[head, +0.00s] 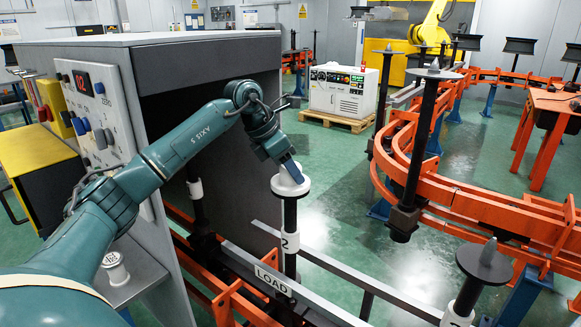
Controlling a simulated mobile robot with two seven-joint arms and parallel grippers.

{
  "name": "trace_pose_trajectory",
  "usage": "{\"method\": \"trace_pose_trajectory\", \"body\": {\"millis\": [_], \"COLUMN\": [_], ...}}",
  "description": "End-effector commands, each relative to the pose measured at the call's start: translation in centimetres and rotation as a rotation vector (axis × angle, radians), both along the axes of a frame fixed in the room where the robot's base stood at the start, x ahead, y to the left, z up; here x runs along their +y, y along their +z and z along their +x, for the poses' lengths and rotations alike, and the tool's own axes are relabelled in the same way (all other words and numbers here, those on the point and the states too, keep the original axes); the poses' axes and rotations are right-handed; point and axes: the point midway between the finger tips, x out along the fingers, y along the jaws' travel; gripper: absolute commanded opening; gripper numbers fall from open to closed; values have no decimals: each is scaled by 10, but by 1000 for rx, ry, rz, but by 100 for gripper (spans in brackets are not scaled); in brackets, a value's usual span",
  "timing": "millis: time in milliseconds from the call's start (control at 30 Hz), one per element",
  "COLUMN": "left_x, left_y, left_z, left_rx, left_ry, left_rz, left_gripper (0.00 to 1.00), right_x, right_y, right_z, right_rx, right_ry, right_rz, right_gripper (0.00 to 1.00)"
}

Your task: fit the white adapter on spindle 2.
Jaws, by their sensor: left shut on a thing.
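The white adapter (290,187) is a round white flange at the top of spindle 2. Spindle 2 (290,215) is a dark upright post with a white band marked "2", standing by the LOAD rail. My left gripper (291,172) is shut on the adapter from above, its fingers at the middle of the flange. The adapter looks level and in line with the post. The gripper and flange hide the spindle tip, so I cannot tell how far down the adapter sits. My right gripper is not in view.
A grey cabinet with a control panel (98,110) stands at left. A white spool-like part (115,270) sits on its grey shelf (135,285). Another spindle (485,262) stands at lower right, and a tall one (425,125) by the orange curved rail (470,195). Green floor lies between.

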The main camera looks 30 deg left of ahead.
Motion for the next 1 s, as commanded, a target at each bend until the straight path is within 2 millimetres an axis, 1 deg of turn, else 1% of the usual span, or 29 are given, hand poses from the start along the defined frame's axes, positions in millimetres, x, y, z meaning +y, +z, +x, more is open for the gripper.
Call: {"method": "trace_pose_trajectory", "body": {"millis": [67, 100, 400, 767, 800, 900, 1000], "left_x": [0, 0, 0, 0, 1, 7, 14], "left_y": [1, 1, 1, 0, 3, 20, 41], "left_z": [0, 0, 0, 0, -1, -8, -18], "left_rx": [-1, -1, -1, 1, -1, -4, -6], "left_ry": [0, 0, 0, 0, 0, 1, 2], "left_rz": [0, 0, -1, 1, 0, 0, 0], "left_gripper": [19, 45, 70, 70, 70, 70, 70], "right_x": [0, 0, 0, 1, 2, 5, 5], "right_y": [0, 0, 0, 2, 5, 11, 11], "right_z": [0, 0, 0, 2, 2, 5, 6], "right_rx": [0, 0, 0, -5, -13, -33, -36], "right_ry": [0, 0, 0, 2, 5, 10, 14], "right_rz": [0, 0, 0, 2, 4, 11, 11], "right_gripper": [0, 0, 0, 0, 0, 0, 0]}}
